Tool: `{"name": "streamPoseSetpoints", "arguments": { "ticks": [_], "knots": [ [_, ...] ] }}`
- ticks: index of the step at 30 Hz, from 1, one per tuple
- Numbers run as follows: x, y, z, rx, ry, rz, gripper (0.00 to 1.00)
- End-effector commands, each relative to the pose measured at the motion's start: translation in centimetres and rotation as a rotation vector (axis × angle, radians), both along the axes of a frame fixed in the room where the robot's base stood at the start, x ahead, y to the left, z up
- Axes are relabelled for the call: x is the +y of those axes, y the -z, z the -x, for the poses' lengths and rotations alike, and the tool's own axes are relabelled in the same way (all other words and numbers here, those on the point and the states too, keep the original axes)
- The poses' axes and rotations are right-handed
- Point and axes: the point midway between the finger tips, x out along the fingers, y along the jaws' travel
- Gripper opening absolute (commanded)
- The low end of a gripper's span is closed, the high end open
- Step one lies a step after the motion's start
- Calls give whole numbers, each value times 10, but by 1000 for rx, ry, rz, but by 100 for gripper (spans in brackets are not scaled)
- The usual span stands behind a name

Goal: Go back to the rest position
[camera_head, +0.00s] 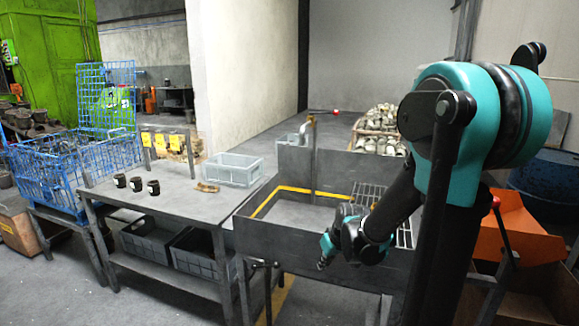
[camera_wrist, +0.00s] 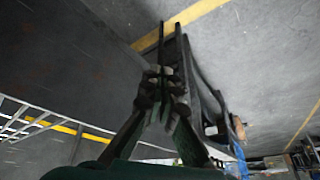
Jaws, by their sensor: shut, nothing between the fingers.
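My gripper (camera_head: 323,263) hangs in front of the front wall of the grey metal basin, pointing down and to the left in the head view. In the wrist view its fingers (camera_wrist: 163,76) are closed together with nothing between them. My teal and black arm fills the right side of the head view and bends down and left to the gripper. The fingertips are small and dark in the head view.
The grey basin (camera_head: 300,250) with a wire rack stands close behind my gripper. To its left is a metal table (camera_head: 165,208) with dark cylindrical parts (camera_head: 136,184) and a grey crate (camera_head: 232,165). A blue wire cage (camera_head: 60,175) stands further left. An orange bin (camera_head: 520,240) is at right.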

Motion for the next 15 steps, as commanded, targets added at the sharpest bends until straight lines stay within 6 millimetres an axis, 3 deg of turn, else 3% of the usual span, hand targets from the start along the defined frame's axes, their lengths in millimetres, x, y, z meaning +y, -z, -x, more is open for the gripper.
{"name": "streamPoseSetpoints", "arguments": {
  "ticks": [1, 9, 15],
  "knots": [
    [-10, -3, 18, 5, 39, 7, 0],
    [-54, -4, 100, 27, 254, 45, 0],
    [-74, 4, 143, 32, 371, 64, 0]
  ]
}}
